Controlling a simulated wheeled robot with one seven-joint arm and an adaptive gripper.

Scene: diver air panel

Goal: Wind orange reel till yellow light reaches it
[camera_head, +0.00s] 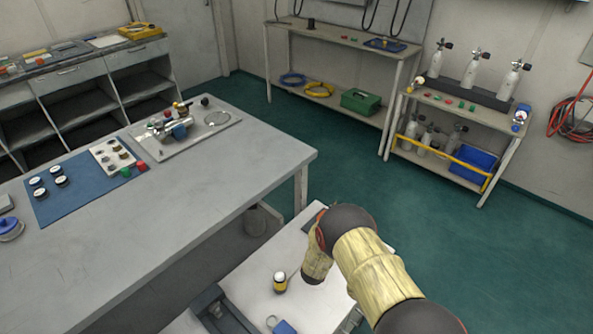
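No orange reel can be made out in this view. A small upright cylinder with a yellow band, dark lower part and pale top (280,282) stands on the low white bench (255,290); it may be the yellow light, but I cannot tell whether it is lit. My arm, in a beige sleeve with dark joints, reaches in from the lower right and bends down over this bench, to the right of the cylinder. My gripper does not show; the arm hides what lies beneath and behind it.
A blue item (284,327) and a dark frame (218,310) are at the low bench's front. A large grey table (215,185) at left holds a blue mat (75,190) with gauges and a valve tray (170,150). A cylinder rack (455,105) stands at back right. Green floor is clear between.

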